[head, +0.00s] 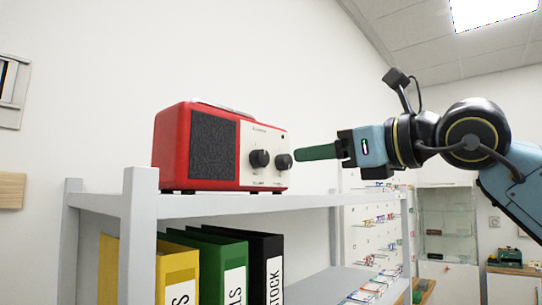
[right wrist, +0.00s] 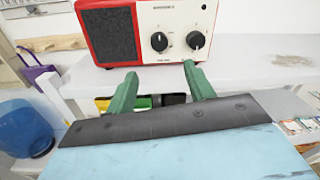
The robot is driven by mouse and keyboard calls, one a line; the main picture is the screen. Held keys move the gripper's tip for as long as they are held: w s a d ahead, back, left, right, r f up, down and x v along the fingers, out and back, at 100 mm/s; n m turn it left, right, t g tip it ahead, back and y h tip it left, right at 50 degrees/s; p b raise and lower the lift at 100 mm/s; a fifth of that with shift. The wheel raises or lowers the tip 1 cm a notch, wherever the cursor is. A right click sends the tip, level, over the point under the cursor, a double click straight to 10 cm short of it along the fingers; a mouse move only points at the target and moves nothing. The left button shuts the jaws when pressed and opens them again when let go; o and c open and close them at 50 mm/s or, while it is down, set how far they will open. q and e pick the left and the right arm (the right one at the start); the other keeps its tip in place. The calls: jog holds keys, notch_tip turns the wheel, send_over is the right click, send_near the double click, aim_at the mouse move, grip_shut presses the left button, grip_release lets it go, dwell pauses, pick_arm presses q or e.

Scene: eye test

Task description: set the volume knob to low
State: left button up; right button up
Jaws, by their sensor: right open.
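A red radio (head: 174,150) with a dark speaker grille and a cream front panel stands on the top shelf. Its panel carries two black knobs, a left knob (head: 259,159) and a right knob (head: 284,161). In the right wrist view the left knob (right wrist: 159,41) and right knob (right wrist: 195,40) both show. The lettering is too small to tell which is the volume knob or its exact setting. My right gripper (head: 298,153) has green fingers, seen side-on near the right knob in the head view. In the right wrist view the gripper (right wrist: 161,82) is open and empty, its fingers apart below the panel. My left gripper is out of view.
The grey shelf (head: 220,206) has a raised post (head: 140,220) at its near left. Yellow, green and black binders (head: 262,262) stand on the level below. The top shelf right of the radio is mostly clear. A blue bin (right wrist: 22,130) shows at the left in the right wrist view.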

aim_at(264, 158)
jog(key=p+x, duration=0.4)
jog(key=x, duration=0.6)
jog(key=shift+r, duration=0.15)
jog(key=shift+w+a, duration=0.45)
jog(key=shift+a, duration=0.05)
jog(key=shift+c, duration=0.4)
jog(key=c, duration=0.9)
jog(key=m+b, duration=0.4)
jog(key=b, duration=0.1)
jog(key=shift+s+f, duration=0.1)
jog(key=shift+f, duration=0.2)
jog(key=m+b, duration=0.2)
jog(key=m, duration=0.1)
jog(key=shift+r+m+g+b, duration=0.15)
jog(key=shift+m+g+b, duration=0.15)
jog(key=shift+b, duration=0.05)
jog(key=shift+r+m+b, duration=0.15)
jog(key=shift+m+b, duration=0.8)
jog(key=shift+m, duration=1.05)
